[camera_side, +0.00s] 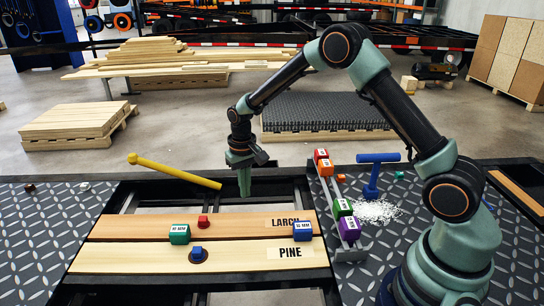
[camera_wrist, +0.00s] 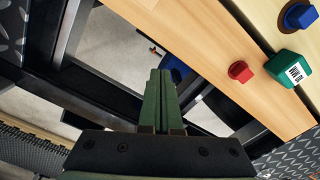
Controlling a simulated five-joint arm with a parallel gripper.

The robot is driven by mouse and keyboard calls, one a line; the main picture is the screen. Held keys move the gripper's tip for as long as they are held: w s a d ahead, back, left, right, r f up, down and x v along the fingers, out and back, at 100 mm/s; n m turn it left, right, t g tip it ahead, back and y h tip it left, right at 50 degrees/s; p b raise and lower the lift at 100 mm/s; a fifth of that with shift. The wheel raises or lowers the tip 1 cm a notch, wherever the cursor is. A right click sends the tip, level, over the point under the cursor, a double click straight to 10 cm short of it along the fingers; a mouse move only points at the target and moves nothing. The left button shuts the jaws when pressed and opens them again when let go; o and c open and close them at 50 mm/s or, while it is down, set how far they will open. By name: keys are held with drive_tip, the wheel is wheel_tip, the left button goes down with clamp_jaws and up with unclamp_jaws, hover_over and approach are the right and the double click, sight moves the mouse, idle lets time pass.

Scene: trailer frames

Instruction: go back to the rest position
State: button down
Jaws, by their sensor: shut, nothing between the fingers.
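My gripper (camera_side: 244,184) is shut and empty. In the side view it hangs fingers down in the air, near the far edge of the LARCH plank (camera_side: 250,223). In the wrist view its two green fingers (camera_wrist: 158,92) lie together over the dark frame and the open gap. The PINE plank (camera_side: 130,259) lies in front of the LARCH plank. A green block (camera_side: 179,236), a red piece (camera_side: 203,222), a blue piece (camera_side: 198,252) and a labelled blue block (camera_side: 302,231) rest on the planks. The wrist view also shows the red piece (camera_wrist: 240,71) and green block (camera_wrist: 287,69).
A yellow bar (camera_side: 174,171) lies across the frame behind the planks. A rack (camera_side: 350,254) of labelled coloured blocks stands to the right. Beside it are a blue tool (camera_side: 372,178) and white granules (camera_side: 377,211). Patterned metal decks (camera_side: 35,240) flank the opening.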

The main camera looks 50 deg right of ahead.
drive_tip(key=s+r+n+t, duration=0.1)
drive_tip(key=s+r, duration=0.2)
drive_tip(key=r, duration=0.4)
drive_tip(key=s+r+t, duration=0.1)
drive_tip(key=s+r, duration=0.2)
drive_tip(key=r, duration=0.5)
drive_tip(key=s+r+n+t, duration=0.2)
drive_tip(key=s+r, duration=0.4)
drive_tip(key=s, duration=0.8)
drive_tip(key=shift+a+r+t, duration=0.2)
drive_tip(key=shift+t, duration=0.6)
